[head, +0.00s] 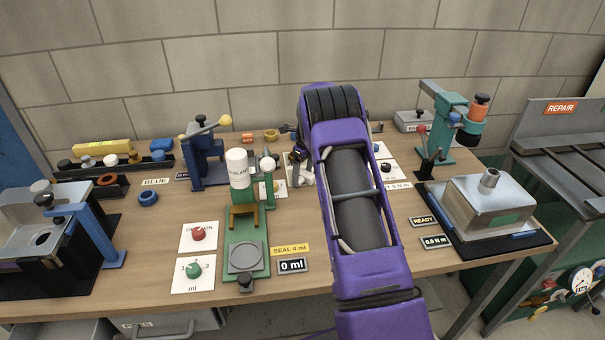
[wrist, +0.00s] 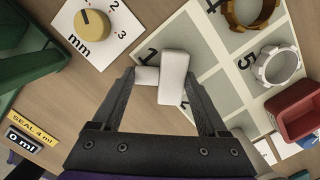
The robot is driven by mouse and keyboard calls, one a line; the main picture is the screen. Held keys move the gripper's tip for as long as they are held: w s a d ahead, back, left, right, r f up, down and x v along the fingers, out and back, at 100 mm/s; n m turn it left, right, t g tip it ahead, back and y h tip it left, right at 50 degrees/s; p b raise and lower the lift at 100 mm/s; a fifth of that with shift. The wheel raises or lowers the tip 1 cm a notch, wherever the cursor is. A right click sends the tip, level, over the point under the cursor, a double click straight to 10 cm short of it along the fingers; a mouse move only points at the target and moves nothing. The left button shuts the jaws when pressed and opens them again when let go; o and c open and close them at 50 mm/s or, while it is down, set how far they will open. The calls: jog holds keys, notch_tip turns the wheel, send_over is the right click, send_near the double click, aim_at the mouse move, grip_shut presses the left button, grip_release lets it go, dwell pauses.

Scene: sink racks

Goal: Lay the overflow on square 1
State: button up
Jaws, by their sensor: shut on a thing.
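A white blocky piece (wrist: 173,78), which I take to be the overflow, shows in the wrist view with a smaller white block at its left side. My gripper (wrist: 160,85) is shut on it, one finger at each side. It is over the corner of the pale numbered board (wrist: 205,40), at the square marked 1 (wrist: 150,55). I cannot tell whether it touches the board. In the head view my arm hides most of the board and the gripper.
A gold ring (wrist: 250,10) is by number 4 and a whitish ring (wrist: 278,65) by number 5. A red bin (wrist: 302,108) stands at the board's right. A mm dial (wrist: 92,25) lies to its left. A sealant press (head: 240,210) stands left of my arm.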

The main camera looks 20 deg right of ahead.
aim_at(306, 177)
jog(key=o, duration=1.2)
jog(key=shift+o, duration=0.2)
notch_tip(306, 177, up, 12)
jog(key=s, duration=0.1)
jog(key=shift+s+d, duration=0.15)
jog(key=shift+d, duration=0.25)
